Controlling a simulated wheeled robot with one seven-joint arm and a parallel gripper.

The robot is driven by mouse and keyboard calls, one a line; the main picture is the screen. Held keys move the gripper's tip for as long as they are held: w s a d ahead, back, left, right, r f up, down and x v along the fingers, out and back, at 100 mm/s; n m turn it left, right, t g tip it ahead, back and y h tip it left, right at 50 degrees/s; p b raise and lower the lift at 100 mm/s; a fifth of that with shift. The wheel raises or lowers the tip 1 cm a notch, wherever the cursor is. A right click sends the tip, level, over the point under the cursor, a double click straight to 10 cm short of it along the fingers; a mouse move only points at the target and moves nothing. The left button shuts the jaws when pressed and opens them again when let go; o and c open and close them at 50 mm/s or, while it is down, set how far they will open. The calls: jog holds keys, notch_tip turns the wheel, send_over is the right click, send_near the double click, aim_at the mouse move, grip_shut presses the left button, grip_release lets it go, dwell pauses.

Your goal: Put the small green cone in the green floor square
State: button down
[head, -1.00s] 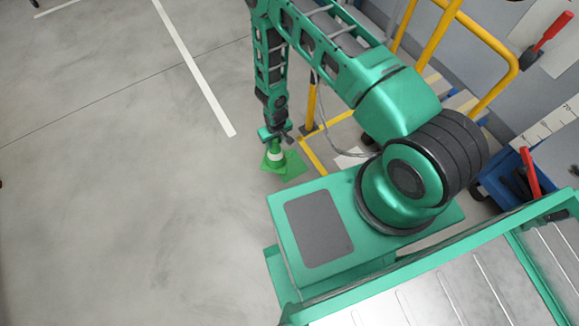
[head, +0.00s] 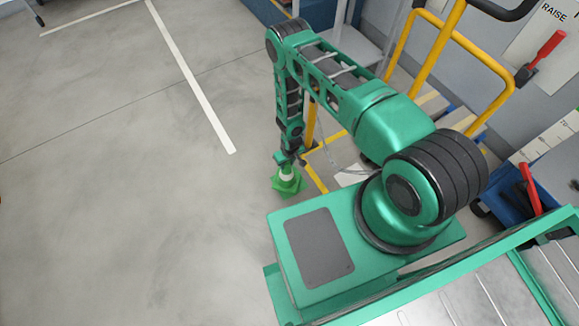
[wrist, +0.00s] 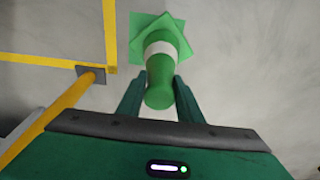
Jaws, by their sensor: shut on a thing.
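The small green cone (head: 286,175) has a white band and a square base. My gripper (head: 284,158) is shut on its top, and the fingers sit on either side of the cone (wrist: 161,72) in the wrist view. The cone is about upright over the green floor square (wrist: 137,20). The cone's base hides most of that square, and its edges look turned relative to the base. I cannot tell whether the base touches the floor.
A yellow rail (head: 447,60) and yellow floor lines (wrist: 55,60) lie close on the right of the cone in the head view. A blue bin (head: 512,202) stands further right. Open concrete floor (head: 110,200) lies to the left.

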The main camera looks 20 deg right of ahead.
aim_at(287, 180)
jog(key=shift+w+d+f, duration=0.75)
jog(key=shift+d, duration=0.15)
notch_tip(287, 180, down, 4)
jog(key=shift+r, duration=0.1)
jog(key=c, duration=1.2)
grip_release()
